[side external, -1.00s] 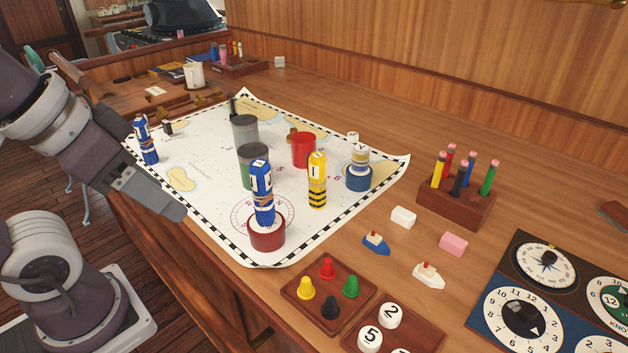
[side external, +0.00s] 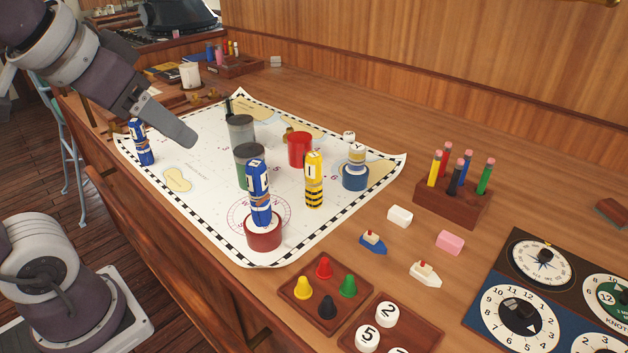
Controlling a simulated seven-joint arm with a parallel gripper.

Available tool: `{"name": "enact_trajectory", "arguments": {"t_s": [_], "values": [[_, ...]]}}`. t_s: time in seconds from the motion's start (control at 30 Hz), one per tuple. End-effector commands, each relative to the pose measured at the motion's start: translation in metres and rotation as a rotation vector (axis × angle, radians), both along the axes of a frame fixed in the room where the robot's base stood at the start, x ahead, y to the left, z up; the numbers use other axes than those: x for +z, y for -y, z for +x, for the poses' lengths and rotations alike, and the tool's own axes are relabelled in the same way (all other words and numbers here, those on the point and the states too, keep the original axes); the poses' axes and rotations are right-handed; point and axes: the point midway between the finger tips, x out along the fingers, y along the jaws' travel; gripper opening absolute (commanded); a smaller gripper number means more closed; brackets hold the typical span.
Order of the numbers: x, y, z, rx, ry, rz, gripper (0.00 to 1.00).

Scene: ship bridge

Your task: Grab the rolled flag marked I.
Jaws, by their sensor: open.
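The rolled flag marked I (side external: 314,180) is yellow with black bands at its lower end.
Grey (side external: 240,130), green-and-grey (side external: 246,165) and red (side external: 300,150) cups stand behind the flags. Another blue flag (side external: 141,143) stands at the chart's left edge. A pencil block (side external: 450,205) is further right.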

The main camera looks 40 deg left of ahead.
Motion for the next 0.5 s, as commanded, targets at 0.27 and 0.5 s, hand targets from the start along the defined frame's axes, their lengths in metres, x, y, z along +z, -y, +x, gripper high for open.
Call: {"name": "enact_trajectory", "arguments": {"t_s": [0.27,0.5], "values": [[0.064,-0.073,0.14,0.053,0.415,0.242,0.59],[0.074,-0.055,0.248,-0.331,0.681,0.206,0.59]]}}
